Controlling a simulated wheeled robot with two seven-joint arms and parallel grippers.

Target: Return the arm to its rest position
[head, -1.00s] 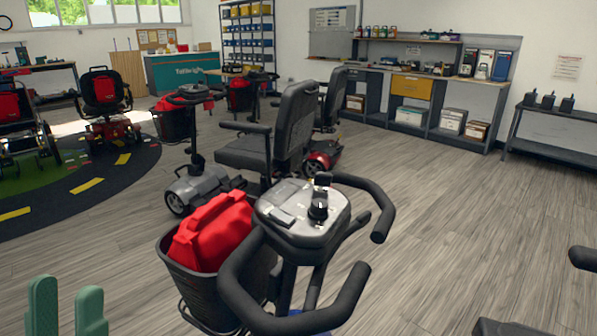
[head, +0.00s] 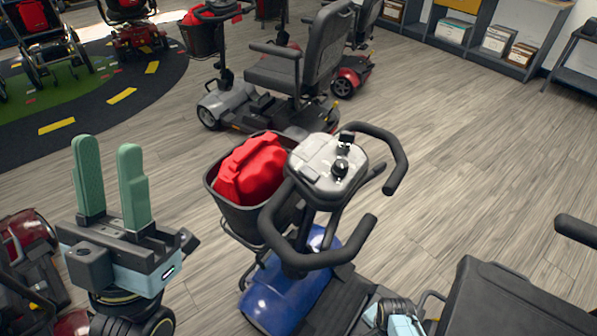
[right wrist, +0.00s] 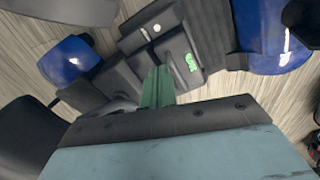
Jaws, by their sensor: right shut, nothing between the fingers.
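My left gripper (head: 109,150) stands upright at the lower left of the head view. Its two green fingers are apart with nothing between them. My right gripper (right wrist: 157,82) shows in the right wrist view with its green fingers together and nothing held. It points at a dark grey part with a green mark (right wrist: 190,62), between blue scooter panels; I cannot tell whether it touches. In the head view, a light blue piece of my right arm (head: 400,320) shows low in the picture, beside the blue scooter (head: 290,300).
The blue scooter's handlebars (head: 315,257) and basket with a red bag (head: 250,170) stand centre. A black seat (head: 510,305) is at lower right. A dark red scooter (head: 25,240) is at left. A grey scooter (head: 215,105) is behind. Wooden floor at right (head: 470,160) is clear.

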